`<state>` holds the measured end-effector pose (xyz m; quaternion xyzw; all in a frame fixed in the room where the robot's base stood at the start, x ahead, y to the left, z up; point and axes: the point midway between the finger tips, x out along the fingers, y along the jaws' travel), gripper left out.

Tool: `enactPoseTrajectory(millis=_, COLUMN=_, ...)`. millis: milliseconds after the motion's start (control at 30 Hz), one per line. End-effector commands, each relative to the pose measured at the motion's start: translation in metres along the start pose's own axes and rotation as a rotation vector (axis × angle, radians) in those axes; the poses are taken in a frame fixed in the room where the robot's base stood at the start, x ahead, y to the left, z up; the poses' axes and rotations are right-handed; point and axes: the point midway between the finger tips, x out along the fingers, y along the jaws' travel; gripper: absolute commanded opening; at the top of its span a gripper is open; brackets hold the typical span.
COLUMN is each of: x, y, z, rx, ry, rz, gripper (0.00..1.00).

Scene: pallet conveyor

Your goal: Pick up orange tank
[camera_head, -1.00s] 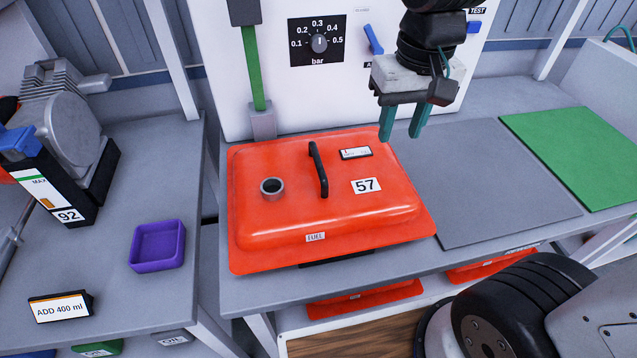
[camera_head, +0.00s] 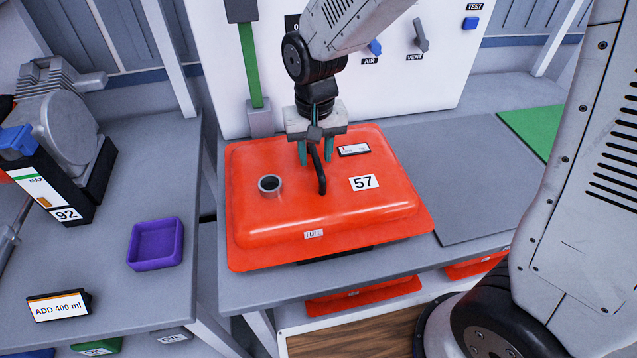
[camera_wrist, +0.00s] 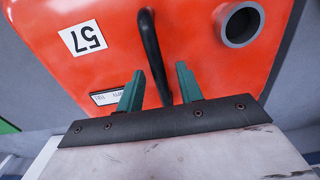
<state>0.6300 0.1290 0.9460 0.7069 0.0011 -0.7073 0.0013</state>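The orange tank (camera_head: 330,212) lies on the grey bench, with a black bar handle (camera_head: 319,172) on top, a round grey filler neck (camera_head: 270,185) and a "57" label. It fills much of the wrist view (camera_wrist: 200,80). My gripper (camera_head: 315,155) is over the rear end of the handle. Its two green fingers are spread, one on either side of the handle, as the wrist view shows (camera_wrist: 160,82). Nothing is gripped. In the wrist view the handle (camera_wrist: 153,50) runs between the fingertips, with a gap on each side.
A test panel (camera_head: 410,80) with AIR and VENT levers stands behind the tank. A grey mat (camera_head: 455,180) and a green mat (camera_head: 535,130) lie to the right. A purple tray (camera_head: 155,244) and a motor unit (camera_head: 60,120) are on the left bench. More orange tanks (camera_head: 365,297) are below.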

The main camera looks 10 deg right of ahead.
Motion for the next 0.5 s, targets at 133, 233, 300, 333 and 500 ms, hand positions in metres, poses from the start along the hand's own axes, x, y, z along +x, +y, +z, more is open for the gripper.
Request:
enactPoseTrajectory(millis=133, x=0.017, y=0.0, z=0.0, rx=0.0, ry=-0.001, rz=0.001, gripper=0.36)
enactPoseTrajectory(millis=233, x=0.02, y=0.0, z=0.0, rx=0.0, ry=0.0, rz=0.0, gripper=0.36)
enactPoseTrajectory(millis=300, x=0.02, y=0.0, z=0.0, rx=0.0, ry=0.001, rz=0.0, gripper=0.36)
enactPoseTrajectory(millis=333, x=0.02, y=0.0, z=0.0, rx=0.0, ry=0.001, rz=0.0, gripper=0.36)
enactPoseTrajectory(millis=500, x=0.02, y=0.0, z=0.0, rx=0.0, ry=0.0, rz=0.0, gripper=0.11)
